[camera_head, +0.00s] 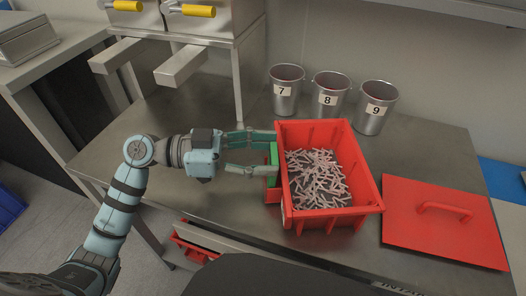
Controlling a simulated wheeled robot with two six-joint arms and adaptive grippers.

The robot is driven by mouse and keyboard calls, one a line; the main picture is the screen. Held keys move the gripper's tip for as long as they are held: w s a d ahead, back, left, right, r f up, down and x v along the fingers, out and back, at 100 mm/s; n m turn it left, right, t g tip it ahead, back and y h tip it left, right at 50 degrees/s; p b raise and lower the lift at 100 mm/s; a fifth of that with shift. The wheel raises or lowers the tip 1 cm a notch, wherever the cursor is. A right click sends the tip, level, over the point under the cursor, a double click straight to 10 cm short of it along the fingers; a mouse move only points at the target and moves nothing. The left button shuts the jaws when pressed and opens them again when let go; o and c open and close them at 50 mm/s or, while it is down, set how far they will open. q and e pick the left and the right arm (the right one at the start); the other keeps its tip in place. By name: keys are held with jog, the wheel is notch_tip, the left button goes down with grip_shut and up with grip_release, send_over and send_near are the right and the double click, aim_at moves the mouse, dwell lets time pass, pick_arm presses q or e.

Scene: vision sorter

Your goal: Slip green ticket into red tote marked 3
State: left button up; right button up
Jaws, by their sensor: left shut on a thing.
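A red tote (360,178) stands on the metal table, open at the top, with many small pale pieces inside. No number 3 can be read on its visible sides. My left gripper (273,152) is at the tote's left side, its fingers pointing right. It is shut on the green ticket (274,155), which shows as a small green patch between the fingertips, right beside the tote's left wall. The fingers hide part of the ticket, and I cannot tell whether it touches the tote. My right gripper is not in view.
Metal buckets marked 7 (285,105), 8 (328,110) and 9 (372,123) stand behind the tote. A red lid (420,226) with a handle lies to the right. A metal cabinet with yellow handles (198,10) is at the back left. The table's left part is clear.

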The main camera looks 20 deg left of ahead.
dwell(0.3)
pick_arm(q)
jog(key=o, duration=1)
notch_tip(320, 180, up, 8)
jog(key=p, duration=0.5)
jog(key=shift+d+f, duration=0.1)
dwell(0.6)
